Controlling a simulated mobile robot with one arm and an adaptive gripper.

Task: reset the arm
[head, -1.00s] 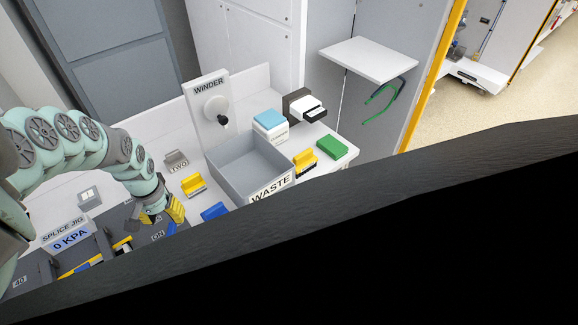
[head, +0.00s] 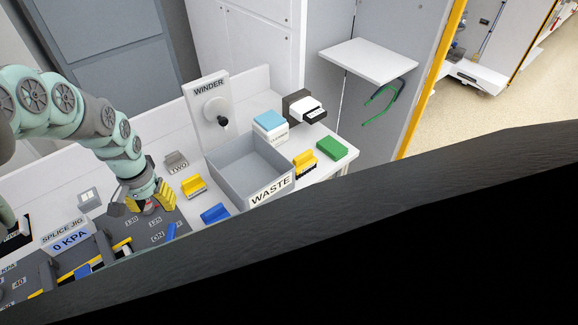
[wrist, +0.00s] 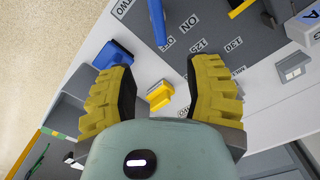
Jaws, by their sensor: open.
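A yellow block-like holder (wrist: 159,95) lies on the bench below, seen through the gap. The same holder shows in the head view (head: 193,186), to the right of my gripper.
A blue holder (head: 214,214) sits beside the grey waste bin (head: 236,167). The winder (head: 209,110) stands behind. A green block (head: 331,148) is at the right. A dark edge covers the lower right of the head view.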

